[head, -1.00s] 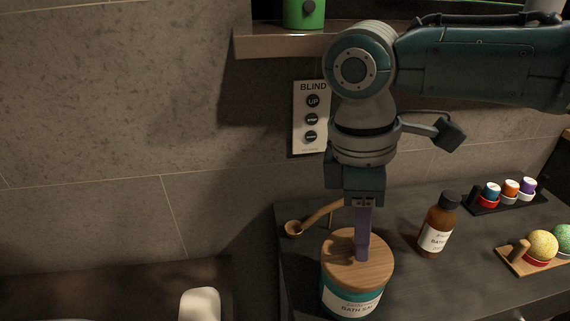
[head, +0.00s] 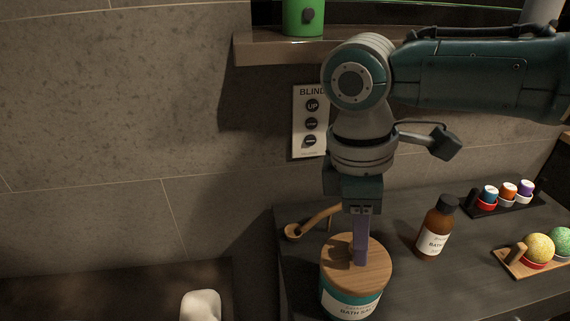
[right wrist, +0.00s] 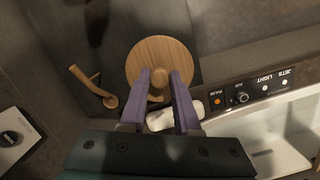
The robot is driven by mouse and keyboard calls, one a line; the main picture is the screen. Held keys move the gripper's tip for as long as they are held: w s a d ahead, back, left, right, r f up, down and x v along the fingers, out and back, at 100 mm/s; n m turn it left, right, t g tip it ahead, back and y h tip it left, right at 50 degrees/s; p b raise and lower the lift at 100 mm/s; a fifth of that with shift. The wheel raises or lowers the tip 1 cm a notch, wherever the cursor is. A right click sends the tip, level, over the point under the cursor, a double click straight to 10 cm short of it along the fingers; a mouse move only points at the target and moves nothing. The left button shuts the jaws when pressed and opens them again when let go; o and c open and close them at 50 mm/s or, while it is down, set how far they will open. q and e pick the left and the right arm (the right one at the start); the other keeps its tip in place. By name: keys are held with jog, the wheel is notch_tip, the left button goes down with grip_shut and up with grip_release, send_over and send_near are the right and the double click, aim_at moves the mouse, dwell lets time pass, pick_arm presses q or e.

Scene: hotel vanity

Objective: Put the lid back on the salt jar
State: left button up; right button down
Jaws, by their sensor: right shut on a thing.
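The salt jar (head: 350,304) is teal with a white bath salt label and stands upright on the dark counter. The round wooden lid (head: 341,262) lies on top of the jar, looking level and covering its mouth. My right gripper (head: 360,262) comes down from above and is shut on the lid's knob. In the right wrist view, the lid (right wrist: 146,52) shows from above with the knob (right wrist: 158,82) between the two purple fingers. The fingers hide part of the lid, and any small gap under its rim cannot be told. My left gripper is not in view.
A wooden scoop (head: 312,222) lies behind the jar. A brown bottle (head: 433,232) stands to its right. Farther right are a rack of small colored pots (head: 508,192) and a wooden tray with bath balls (head: 540,248). A shelf (head: 270,48) and blind switch panel (head: 307,140) are on the wall.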

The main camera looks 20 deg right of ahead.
dwell(0.3)
jog(key=shift+c, duration=0.3)
grip_release()
dwell(0.4)
jog(key=shift+r+p, duration=0.7)
jog(key=shift+p, duration=0.1)
notch_tip(320, 180, up, 6)
jog(key=p, duration=0.6)
jog(key=shift+f+p, duration=0.15)
jog(key=shift+p, duration=0.2)
jog(key=shift+c, duration=0.4)
